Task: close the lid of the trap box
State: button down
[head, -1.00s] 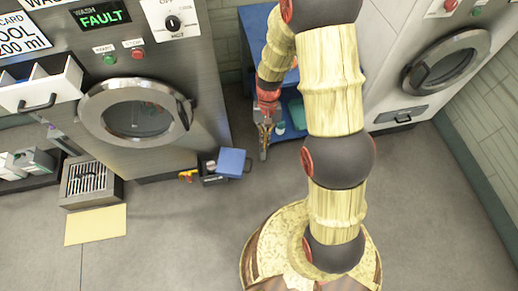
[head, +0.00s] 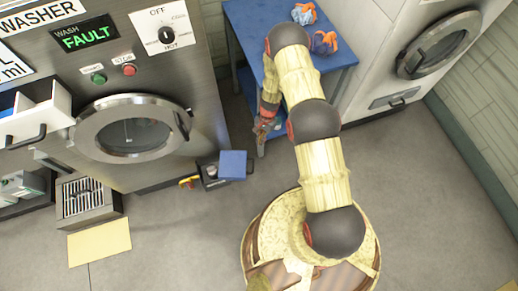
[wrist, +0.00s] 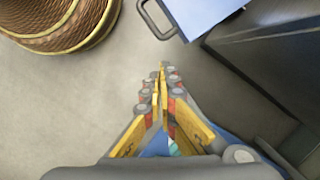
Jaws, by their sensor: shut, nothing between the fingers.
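The trap box (head: 210,177) is a small dark box on the floor at the foot of the washer. Its blue lid (head: 233,164) is open and hangs out to the right side, with a grey handle on its outer edge. In the wrist view the pale blue lid (wrist: 205,12) and its handle show at the top, cut off by the frame. My gripper (head: 261,130) is shut and empty, to the right of the lid and beyond it in the head view, apart from it. In the wrist view its fingertips (wrist: 164,70) meet below the lid handle.
The washer (head: 150,175) stands behind and left of the box. A blue table (head: 338,55) with orange and blue items stands behind my arm. The floor in front is clear.

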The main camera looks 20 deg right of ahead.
jog(key=b+x, duration=0.3)
jog(key=x, duration=0.7)
jog(key=shift+s, duration=0.15)
